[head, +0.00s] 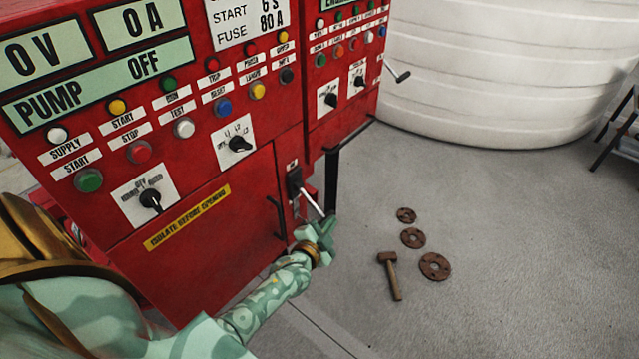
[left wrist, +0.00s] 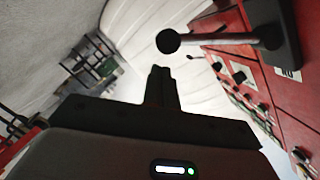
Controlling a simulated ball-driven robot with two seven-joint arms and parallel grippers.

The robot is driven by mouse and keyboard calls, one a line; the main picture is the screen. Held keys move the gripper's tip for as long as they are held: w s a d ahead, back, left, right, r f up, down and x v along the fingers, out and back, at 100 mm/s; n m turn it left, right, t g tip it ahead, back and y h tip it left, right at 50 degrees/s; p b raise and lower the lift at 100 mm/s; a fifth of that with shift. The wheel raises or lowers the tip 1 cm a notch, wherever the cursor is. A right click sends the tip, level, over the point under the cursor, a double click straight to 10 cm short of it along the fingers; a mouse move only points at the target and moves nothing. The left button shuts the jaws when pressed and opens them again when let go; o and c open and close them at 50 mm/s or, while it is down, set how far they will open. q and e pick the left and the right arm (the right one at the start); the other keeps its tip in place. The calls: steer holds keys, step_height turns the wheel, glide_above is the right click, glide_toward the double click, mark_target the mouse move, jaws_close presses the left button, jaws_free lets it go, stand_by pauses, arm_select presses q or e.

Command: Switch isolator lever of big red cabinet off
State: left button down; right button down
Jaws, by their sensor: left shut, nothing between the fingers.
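The big red cabinet (head: 215,160) fills the left and middle of the head view. Its isolator lever (head: 312,203) is a silver rod coming out of a black mount (head: 294,182) on the cabinet's right-hand part, slanting down and to the right. My left gripper (head: 325,230) is at the rod's outer end, which it hides there. In the left wrist view the lever's black ball knob (left wrist: 168,41) shows just beyond my shut, empty fingertips (left wrist: 161,72); I cannot tell whether they touch. My right gripper is not in view.
A black door handle (head: 277,217) is left of the lever, and a smaller red cabinet (head: 345,85) with a crank handle (head: 398,75) adjoins. A hammer (head: 393,275) and rusty flanges (head: 434,266) lie on the floor. A white tank (head: 490,75) stands behind.

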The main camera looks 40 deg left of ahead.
arm_select(q)
steer(key=shift+a+f+b, duration=0.2)
steer(key=shift+f+b, duration=0.05)
steer(key=shift+f, duration=0.2)
steer(key=shift+a+f+b, duration=0.2)
steer(key=shift+f+b, duration=0.05)
steer(key=shift+f, duration=0.2)
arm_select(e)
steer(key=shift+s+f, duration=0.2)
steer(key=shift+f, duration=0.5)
